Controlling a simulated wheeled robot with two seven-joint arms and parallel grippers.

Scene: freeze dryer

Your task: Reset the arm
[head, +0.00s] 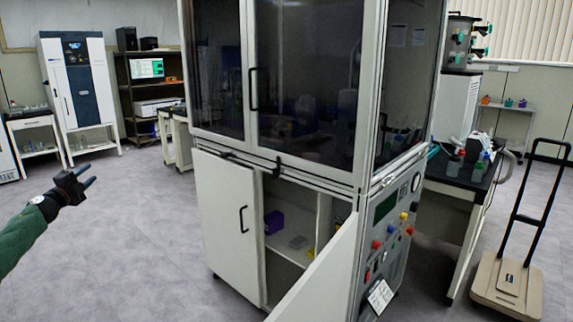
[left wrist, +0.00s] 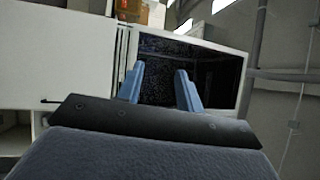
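My left gripper (head: 88,175) is at the left side of the head view, raised over open floor, to the left of the large cabinet. In the left wrist view its two blue fingers (left wrist: 160,72) stand apart with nothing between them, so it is open and empty. My right gripper shows in neither view. The large cabinet (head: 297,163) has dark glass doors above, which look shut. Below, a white left door (head: 228,225) hangs beside an open compartment, and a white right door (head: 322,278) stands swung open toward me.
A purple item (head: 273,222) sits inside the lower compartment. A cart (head: 507,281) with a black handle stands at the right, near a black-topped bench (head: 463,172). A white machine (head: 79,85) and shelf rack (head: 122,88) are at the back left. The left floor is clear.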

